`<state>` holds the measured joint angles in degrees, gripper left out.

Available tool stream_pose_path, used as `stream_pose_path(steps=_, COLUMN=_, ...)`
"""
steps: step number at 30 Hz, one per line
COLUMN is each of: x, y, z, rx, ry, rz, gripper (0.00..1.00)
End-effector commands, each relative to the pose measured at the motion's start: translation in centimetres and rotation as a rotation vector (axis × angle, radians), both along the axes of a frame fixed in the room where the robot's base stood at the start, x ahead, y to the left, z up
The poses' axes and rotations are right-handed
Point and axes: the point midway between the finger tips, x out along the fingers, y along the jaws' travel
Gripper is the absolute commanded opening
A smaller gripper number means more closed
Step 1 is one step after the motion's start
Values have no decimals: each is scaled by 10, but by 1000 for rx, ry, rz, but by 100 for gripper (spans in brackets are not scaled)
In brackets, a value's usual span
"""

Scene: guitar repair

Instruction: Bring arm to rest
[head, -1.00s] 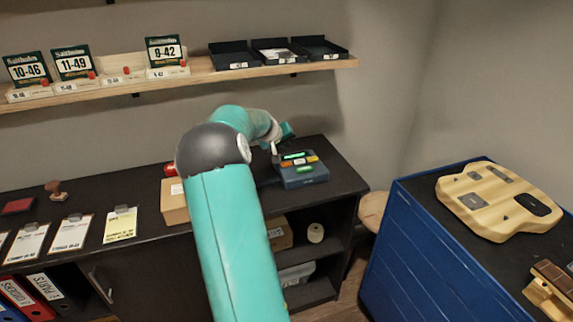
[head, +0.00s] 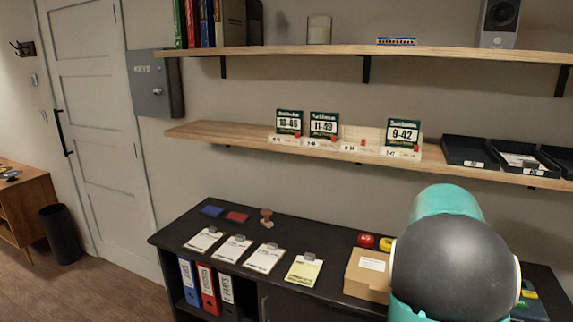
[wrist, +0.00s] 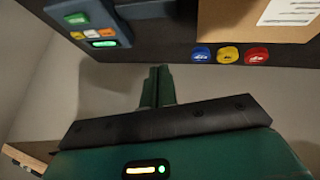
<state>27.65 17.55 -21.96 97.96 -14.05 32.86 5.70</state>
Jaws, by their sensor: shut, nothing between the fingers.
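My gripper (wrist: 159,70) shows in the wrist view with its two green fingers together and nothing between them. It points toward the wall beside the dark cabinet top and touches nothing that I can see. In the head view my teal arm with its dark grey joint fills the lower right. My gripper is hidden behind it there.
The cardboard box (head: 367,275) stands left of my arm on the black cabinet (head: 230,262). Colored round items (wrist: 228,54) and a blue device with lit buttons (wrist: 92,22) are near my gripper. Clipboards (head: 265,257) lie further left. A wooden shelf (head: 215,134) runs above.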

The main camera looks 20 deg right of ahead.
Motion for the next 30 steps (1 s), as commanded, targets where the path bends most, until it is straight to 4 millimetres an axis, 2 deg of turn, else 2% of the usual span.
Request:
stream_pose_path(steps=1, x=7, y=32, z=12, rx=25, ry=-24, rz=38, gripper=0)
stream_pose_path(steps=5, x=17, y=111, z=30, rx=93, ry=-61, rz=135, gripper=0)
stream_pose_path(steps=8, x=16, y=171, z=42, rx=140, ry=-81, rz=215, gripper=0)
stream_pose_path(steps=12, x=4, y=253, z=54, rx=199, ry=-94, rz=337, gripper=0)
stream_pose_path(steps=14, x=-5, y=287, z=58, rx=218, ry=-96, rz=390, gripper=0)
stream_pose_path(steps=18, x=-35, y=360, z=61, rx=259, ry=-94, rz=516, gripper=0)
stream_pose_path(steps=24, x=-91, y=446, z=52, rx=291, ry=-70, rz=693, gripper=0)
stream_pose_path(steps=27, x=-116, y=473, z=43, rx=298, ry=-55, rz=758, gripper=0)
stream_pose_path(steps=30, x=-132, y=487, z=36, rx=300, ry=-44, rz=798, gripper=0)
